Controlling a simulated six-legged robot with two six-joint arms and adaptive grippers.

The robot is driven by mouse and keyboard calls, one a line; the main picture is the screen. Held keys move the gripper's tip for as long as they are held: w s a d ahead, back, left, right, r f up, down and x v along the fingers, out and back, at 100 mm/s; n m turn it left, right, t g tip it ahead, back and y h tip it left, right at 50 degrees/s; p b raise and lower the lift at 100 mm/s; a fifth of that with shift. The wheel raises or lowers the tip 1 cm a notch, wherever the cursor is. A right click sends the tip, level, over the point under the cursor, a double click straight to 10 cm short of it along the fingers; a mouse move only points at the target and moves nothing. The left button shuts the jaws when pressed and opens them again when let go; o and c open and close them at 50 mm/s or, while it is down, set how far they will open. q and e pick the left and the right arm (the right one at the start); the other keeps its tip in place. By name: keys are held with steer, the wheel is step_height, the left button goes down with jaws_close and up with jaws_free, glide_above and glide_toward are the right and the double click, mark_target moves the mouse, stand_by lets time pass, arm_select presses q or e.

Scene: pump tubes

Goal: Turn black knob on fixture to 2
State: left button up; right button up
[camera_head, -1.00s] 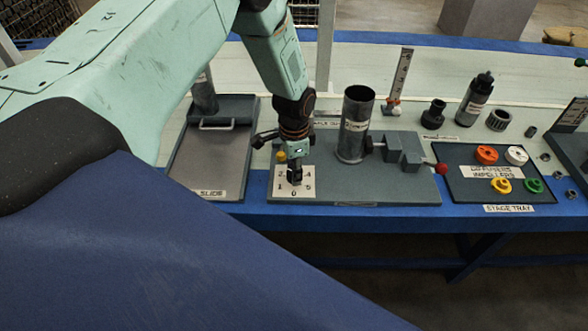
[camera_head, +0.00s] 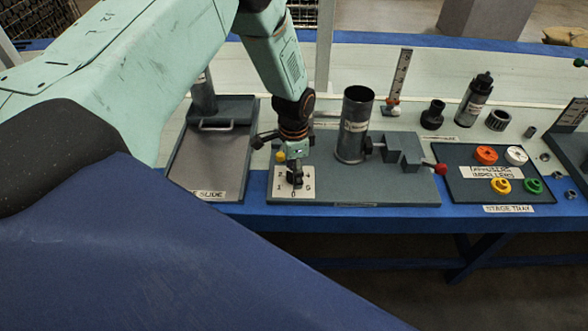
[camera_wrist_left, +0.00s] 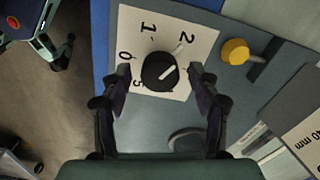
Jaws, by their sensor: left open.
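The black knob (camera_wrist_left: 158,74) sits on a white number plate (camera_wrist_left: 205,40) in the left wrist view. Its white line slants from lower left to upper right, roughly towards the printed 2 (camera_wrist_left: 187,38). The 0 and 1 show to the left and upper left. My left gripper (camera_wrist_left: 160,76) is open, with one finger on each side of the knob; a gap shows beside each fingertip. In the head view my left gripper (camera_head: 295,180) points down over the plate (camera_head: 306,190) and hides the knob. My right gripper is in neither current view.
The grey fixture (camera_head: 400,190) carries an upright metal cylinder (camera_head: 354,130) right of the gripper. A yellow knob (camera_wrist_left: 235,51) is near the plate. The slide tray (camera_head: 205,165) lies left, the stage tray (camera_head: 460,185) right. The blue table edge (camera_head: 400,220) is in front.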

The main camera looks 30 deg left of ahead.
arm_select(q)
step_height(320, 180, up, 12)
stand_by(0.5)
stand_by(0.4)
steer(key=s+d+f+n+t, duration=0.4)
steer(key=s+d+f+n, duration=0.15)
steer(key=f+n, duration=0.2)
steer(key=s+d+f+n+g, duration=0.1)
steer(key=s+f, duration=0.3)
steer(key=s, duration=0.9)
steer(key=s+d+f+g, duration=0.1)
steer(key=s+f+g, duration=0.2)
steer(key=s, duration=1)
steer(key=shift+s+d+f+n, duration=0.15)
steer(key=shift+d+f+n, duration=0.15)
steer(key=shift+f, duration=0.2)
steer(key=shift+c, duration=0.2)
